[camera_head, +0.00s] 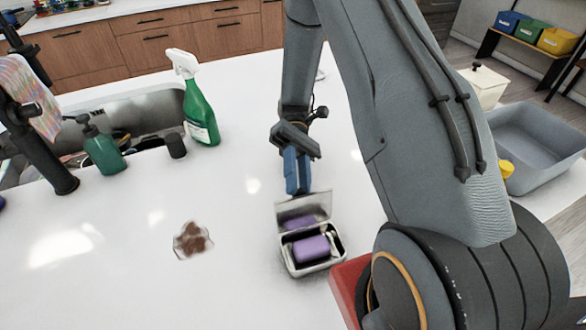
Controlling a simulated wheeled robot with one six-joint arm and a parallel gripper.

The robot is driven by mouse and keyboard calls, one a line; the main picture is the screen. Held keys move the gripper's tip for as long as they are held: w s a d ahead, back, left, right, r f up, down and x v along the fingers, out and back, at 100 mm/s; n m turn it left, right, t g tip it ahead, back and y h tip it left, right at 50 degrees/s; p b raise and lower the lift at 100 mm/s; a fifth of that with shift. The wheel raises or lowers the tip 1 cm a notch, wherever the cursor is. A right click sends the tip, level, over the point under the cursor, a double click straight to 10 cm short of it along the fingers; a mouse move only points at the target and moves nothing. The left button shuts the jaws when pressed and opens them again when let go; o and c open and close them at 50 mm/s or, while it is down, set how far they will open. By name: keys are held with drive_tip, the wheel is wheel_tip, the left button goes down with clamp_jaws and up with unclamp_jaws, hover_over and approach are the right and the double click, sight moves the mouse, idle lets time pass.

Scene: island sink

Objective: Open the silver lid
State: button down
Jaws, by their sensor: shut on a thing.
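A small silver box (318,266) stands on the white counter, with a purple block (311,249) inside. Its silver lid (302,210) is raised at the far side, so the inside shows. My gripper (298,190) points down at the lid's upper edge from behind, with its blue fingers shut on the lid. The exact contact of the fingertips is too small to see clearly.
A brown stain (192,240) lies left of the box. A green spray bottle (199,110), a green soap dispenser (102,150) and a dark cup (175,146) stand by the sink (150,106). A red object (346,285) is right of the box. The counter's middle is clear.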

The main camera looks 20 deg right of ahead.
drive_tip(key=shift+d+f, duration=0.1)
idle(0.4)
drive_tip(key=c, duration=1.5)
unclamp_jaws()
drive_tip(key=b+v, duration=0.1)
drive_tip(key=v, duration=0.1)
drive_tip(key=b+v, duration=0.1)
drive_tip(key=v, duration=0.1)
drive_tip(key=b+v, duration=0.1)
drive_tip(key=v, duration=0.1)
drive_tip(key=shift+w+f, duration=0.15)
drive_tip(key=shift+w, duration=0.25)
drive_tip(key=shift+w+d+b, duration=0.2)
drive_tip(key=shift+w+b, duration=0.2)
drive_tip(key=shift+w, duration=0.1)
